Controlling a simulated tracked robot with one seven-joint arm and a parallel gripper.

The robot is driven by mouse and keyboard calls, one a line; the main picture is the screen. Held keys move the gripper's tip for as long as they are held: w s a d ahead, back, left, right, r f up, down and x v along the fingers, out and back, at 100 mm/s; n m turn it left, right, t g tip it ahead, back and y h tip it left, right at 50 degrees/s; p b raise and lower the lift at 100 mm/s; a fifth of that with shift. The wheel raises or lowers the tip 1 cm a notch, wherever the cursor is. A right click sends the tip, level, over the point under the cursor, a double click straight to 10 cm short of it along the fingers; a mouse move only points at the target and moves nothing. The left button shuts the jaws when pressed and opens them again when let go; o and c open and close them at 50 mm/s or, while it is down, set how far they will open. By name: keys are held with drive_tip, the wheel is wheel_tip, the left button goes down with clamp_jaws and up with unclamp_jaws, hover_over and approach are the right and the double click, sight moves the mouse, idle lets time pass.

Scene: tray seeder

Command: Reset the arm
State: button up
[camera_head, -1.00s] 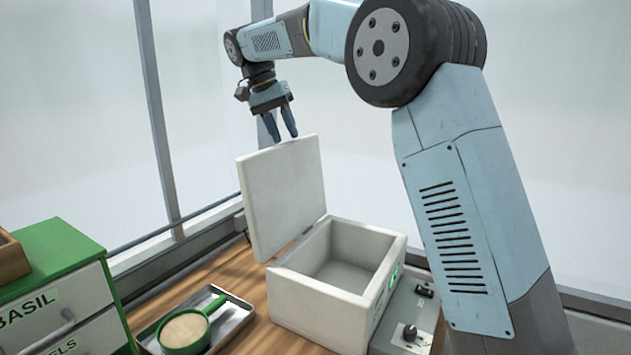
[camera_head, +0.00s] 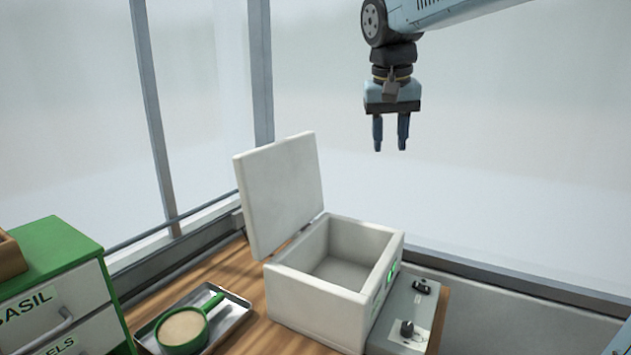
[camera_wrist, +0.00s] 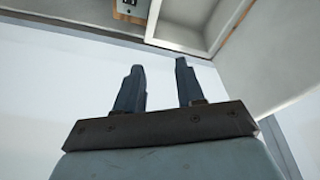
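My gripper (camera_head: 391,146) hangs high at the upper right in the head view, fingers pointing down, above and behind the white box. Its two fingers are apart with nothing between them. In the wrist view the same fingers (camera_wrist: 158,80) show empty against a pale background. The white box (camera_head: 322,307) stands on the wooden bench with its lid (camera_head: 280,190) raised. Its inside looks empty. My gripper touches nothing.
A metal tray (camera_head: 232,318) holds a green handled pan (camera_head: 183,330) with tan contents, left of the box. A green drawer cabinet (camera_head: 60,255) labelled BASIL stands at far left. A control panel (camera_head: 407,318) adjoins the box. Window posts rise behind. The air around my gripper is clear.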

drive_tip(key=s+d+f+t, duration=0.1)
drive_tip(key=s+d+f, duration=0.2)
drive_tip(key=s, duration=0.3)
drive_tip(key=s+d+f+t, duration=0.1)
drive_tip(key=s+d+f, duration=0.2)
drive_tip(key=s+f, duration=0.2)
drive_tip(key=s+d+f+t+y, duration=0.1)
drive_tip(key=s+d+f, duration=0.2)
drive_tip(key=s, duration=0.4)
drive_tip(key=shift+s+d+f+n, duration=0.25)
drive_tip(key=shift+f+n, duration=0.15)
drive_tip(key=shift+f, duration=0.2)
